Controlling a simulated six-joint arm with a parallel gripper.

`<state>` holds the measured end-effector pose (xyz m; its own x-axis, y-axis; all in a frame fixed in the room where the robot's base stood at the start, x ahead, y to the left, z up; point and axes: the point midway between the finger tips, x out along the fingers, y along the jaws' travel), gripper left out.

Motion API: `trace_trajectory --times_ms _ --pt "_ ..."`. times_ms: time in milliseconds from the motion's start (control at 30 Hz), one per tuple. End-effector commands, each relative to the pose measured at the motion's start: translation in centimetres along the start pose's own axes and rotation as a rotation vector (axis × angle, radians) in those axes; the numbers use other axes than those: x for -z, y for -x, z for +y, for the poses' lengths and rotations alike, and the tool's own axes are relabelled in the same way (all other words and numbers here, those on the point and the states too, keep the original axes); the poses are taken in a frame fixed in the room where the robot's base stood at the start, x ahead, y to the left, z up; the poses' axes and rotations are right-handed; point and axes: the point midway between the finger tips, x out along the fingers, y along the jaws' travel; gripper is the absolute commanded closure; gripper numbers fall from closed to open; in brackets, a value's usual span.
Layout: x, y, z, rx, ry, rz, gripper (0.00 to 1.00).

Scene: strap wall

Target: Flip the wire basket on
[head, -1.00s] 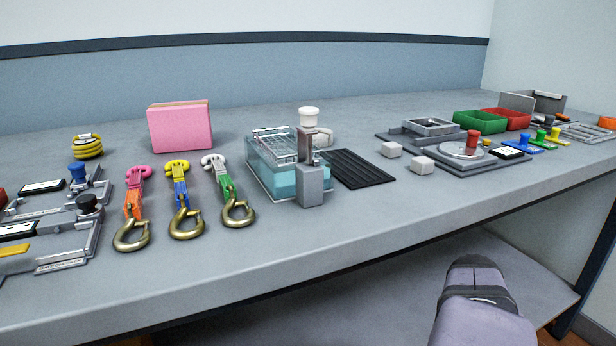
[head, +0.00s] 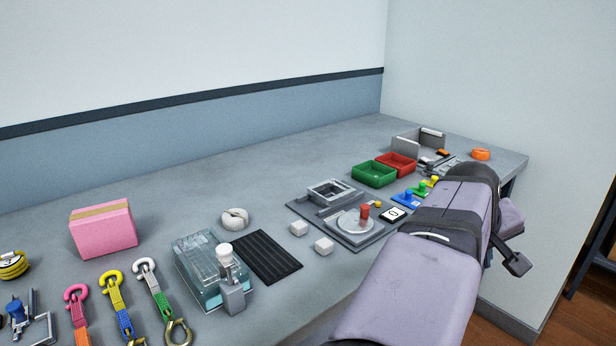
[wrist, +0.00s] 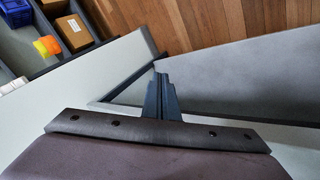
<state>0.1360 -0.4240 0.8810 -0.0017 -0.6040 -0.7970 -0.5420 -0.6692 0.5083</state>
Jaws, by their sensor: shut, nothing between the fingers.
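The wire basket (head: 193,252) sits in a clear tank (head: 210,290) of bluish liquid at the left middle of the bench in the head view. A grey post with a white knob (head: 225,250) stands at the tank's front right side. My gripper (wrist: 161,78) shows in the wrist view with its dark fingers together and nothing between them. It is over the bench edge, with wooden floor beyond. In the head view my arm reaches in at the right, far from the basket, and the fingertips cannot be made out clearly.
A black ribbed mat (head: 262,257) lies right of the tank. Two pale cubes (head: 299,228) and a grey fixture with a red knob (head: 365,213) are farther right. Strap hooks (head: 150,280) and a pink block (head: 103,228) are at left. Green (head: 374,174) and red bins (head: 397,163) stand behind my arm.

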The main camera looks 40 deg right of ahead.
Motion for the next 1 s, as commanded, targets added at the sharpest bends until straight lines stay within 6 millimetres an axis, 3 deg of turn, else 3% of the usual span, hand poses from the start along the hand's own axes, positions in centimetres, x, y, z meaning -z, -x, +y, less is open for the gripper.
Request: trace_trajectory --times_ms 33,500,700,1000 --pt "1.6 2.0 0.1 0.022 0.009 0.008 1.0" --pt "10.4 12.3 -8.1 0.26 0.12 0.026 1.0" --pt "12.6 17.5 -11.9 0.354 0.181 0.01 1.0" --pt "14.2 26.1 -17.0 0.476 0.288 -0.036 1.0"
